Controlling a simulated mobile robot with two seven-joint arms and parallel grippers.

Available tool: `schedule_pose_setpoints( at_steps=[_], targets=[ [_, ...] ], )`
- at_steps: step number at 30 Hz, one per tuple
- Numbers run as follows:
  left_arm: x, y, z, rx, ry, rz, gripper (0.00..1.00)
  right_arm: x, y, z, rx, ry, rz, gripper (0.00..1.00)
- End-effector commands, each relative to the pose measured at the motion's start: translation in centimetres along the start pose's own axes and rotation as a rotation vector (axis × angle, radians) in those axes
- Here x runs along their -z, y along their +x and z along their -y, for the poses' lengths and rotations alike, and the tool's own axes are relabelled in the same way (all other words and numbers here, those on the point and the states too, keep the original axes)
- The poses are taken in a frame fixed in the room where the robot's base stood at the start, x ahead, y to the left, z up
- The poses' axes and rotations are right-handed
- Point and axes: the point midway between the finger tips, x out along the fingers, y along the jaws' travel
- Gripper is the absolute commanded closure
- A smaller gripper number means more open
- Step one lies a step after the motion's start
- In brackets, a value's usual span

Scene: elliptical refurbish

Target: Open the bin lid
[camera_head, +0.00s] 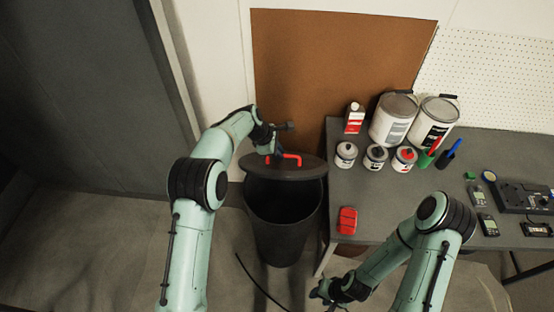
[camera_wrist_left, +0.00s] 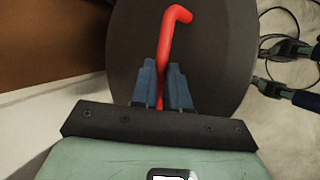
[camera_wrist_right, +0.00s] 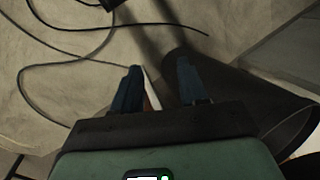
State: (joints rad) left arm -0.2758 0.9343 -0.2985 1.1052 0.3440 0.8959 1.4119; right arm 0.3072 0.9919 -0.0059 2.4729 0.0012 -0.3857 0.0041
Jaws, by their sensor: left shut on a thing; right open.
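The black bin (camera_head: 284,240) stands on the floor left of the table. Its round dark lid (camera_head: 258,169) shows over the back of the bin's top, and the dark bin interior shows in front of it. My left gripper (camera_head: 275,152) is shut on the red handle (camera_head: 291,158) of the lid. In the left wrist view the fingers (camera_wrist_left: 162,80) clasp the red handle (camera_wrist_left: 172,28) above the lid (camera_wrist_left: 220,55). My right gripper (camera_head: 322,293) is open and empty, low in front of the bin. The right wrist view shows its parted fingers (camera_wrist_right: 157,85) beside the bin (camera_wrist_right: 225,95).
The grey table (camera_head: 380,212) right of the bin holds paint cans (camera_head: 394,120), small tins (camera_head: 376,157), a red object (camera_head: 347,220) and electronic devices. A brown board (camera_head: 330,60) stands behind. A black cable (camera_wrist_right: 60,65) lies on the floor.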

Motion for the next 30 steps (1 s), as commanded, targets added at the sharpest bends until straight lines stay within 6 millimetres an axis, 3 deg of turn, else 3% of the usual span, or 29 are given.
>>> schedule_pose_setpoints(
  at_steps=[14,16,18,20,23,25,30],
  targets=[
    [0.7,0.5,-0.2,0.002,-0.005,-0.014,1.0,-0.1,0.0,0.0,0.0,0.0,0.001,0.57],
    [0.7,0.5,-0.2,0.002,-0.005,-0.014,1.0,-0.1,0.1,0.0,0.0,0.001,0.0,0.74],
    [0.7,0.5,-0.2,0.002,-0.005,-0.014,1.0,0.0,0.3,0.3,0.009,0.003,-0.006,0.96],
    [0.8,0.5,-0.2,0.002,-0.005,-0.015,1.0,0.2,0.9,1.1,0.03,0.013,-0.023,1.0],
    [0.8,0.5,-0.2,0.003,-0.005,-0.015,1.0,0.8,2.4,3.9,0.111,0.048,-0.075,1.0],
    [0.8,0.5,-0.2,0.003,-0.005,-0.015,1.0,1.3,3.7,7.1,0.212,0.101,-0.125,1.0],
    [0.8,0.5,-0.2,0.003,-0.005,-0.016,1.0,2.0,4.9,17.4,0.589,0.349,-0.217,1.0]
  ],
)
